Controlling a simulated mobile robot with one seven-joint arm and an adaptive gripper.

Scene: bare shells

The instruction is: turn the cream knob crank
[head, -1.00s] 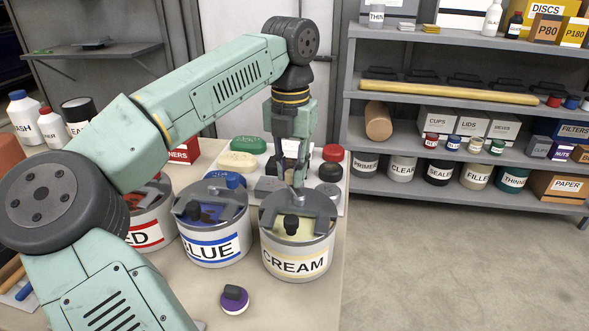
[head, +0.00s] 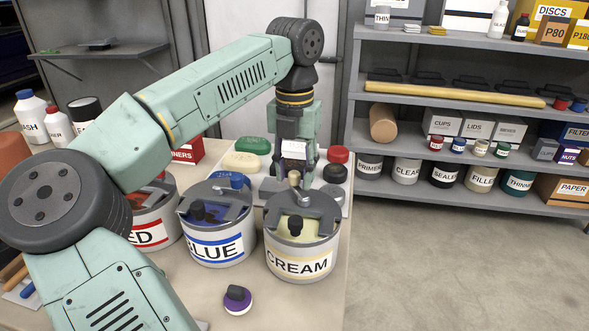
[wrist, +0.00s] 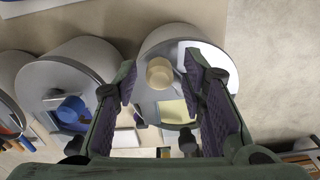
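The cream can (head: 300,262) stands at the right front of the bench, its lid carrying a grey crank. The cream knob (head: 294,178) stands upright at the back of that lid. In the wrist view the cream knob (wrist: 159,72) shows from above, between my two fingers. My gripper (head: 297,184) points down over the back of the cream can. In the wrist view my gripper (wrist: 162,80) is open, with a gap visible on each side of the knob. Finger depth beside the knob is hard to judge.
The blue can (head: 218,249) with its blue knob (wrist: 70,108) stands close on the left, and the red can (head: 152,232) beyond it. A purple-based knob (head: 237,299) lies in front. Lids and soap-like blocks lie behind. The bench edge is just right of the cream can.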

